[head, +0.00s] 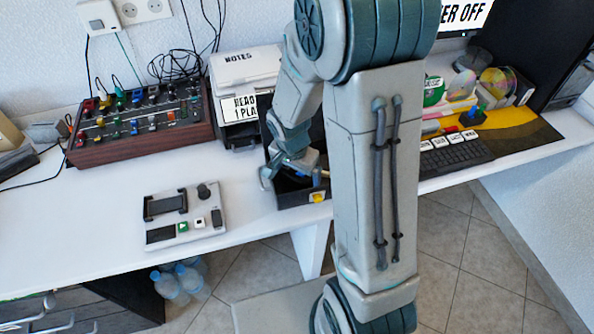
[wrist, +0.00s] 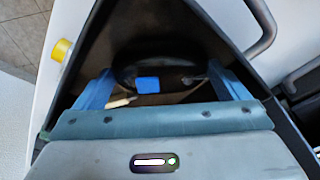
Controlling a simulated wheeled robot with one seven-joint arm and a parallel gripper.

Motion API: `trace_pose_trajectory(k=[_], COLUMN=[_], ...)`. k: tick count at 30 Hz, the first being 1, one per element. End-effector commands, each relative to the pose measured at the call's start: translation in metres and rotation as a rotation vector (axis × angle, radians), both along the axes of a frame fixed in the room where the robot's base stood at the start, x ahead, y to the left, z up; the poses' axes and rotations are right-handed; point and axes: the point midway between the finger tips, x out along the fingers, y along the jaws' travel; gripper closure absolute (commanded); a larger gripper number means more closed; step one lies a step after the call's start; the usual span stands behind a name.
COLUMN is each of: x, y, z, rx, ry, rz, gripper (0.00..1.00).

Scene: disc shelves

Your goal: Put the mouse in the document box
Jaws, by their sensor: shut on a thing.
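The black document box (head: 290,203) stands at the front edge of the white table, with a yellow knob on its front. Its dark wall (wrist: 88,55) surrounds my gripper in the wrist view. My gripper (head: 293,176) points down into the open top of the box. In the wrist view my gripper (wrist: 165,88) has its blue fingers on either side of a dark, rounded mouse with a blue patch (wrist: 147,84), and is shut on it. The mouse is within the box's outline; whether it touches the floor of the box I cannot tell. I cannot make out the mouse in the head view.
A control panel (head: 185,219) lies left of the box, and a wooden mixer (head: 140,125) stands behind it. A white notes box (head: 245,68) is behind the document box. A keyboard (head: 455,156) and discs are to the right. My arm hides the table's middle.

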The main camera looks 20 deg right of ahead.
Motion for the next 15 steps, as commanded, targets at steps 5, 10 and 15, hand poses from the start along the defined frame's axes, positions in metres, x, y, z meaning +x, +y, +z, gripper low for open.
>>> trace_pose_trajectory(k=[5, 10, 15], x=[0.0002, 0.0002, 0.0001], y=[-0.0001, 0.0, -0.0002], z=[-0.0006, -0.0023, -0.0021], rx=[0.001, 0.001, 0.0], ry=[-0.001, -0.001, 0.0], rz=[0.0, 0.001, 0.0], gripper=[0.3, 0.0, 0.0])
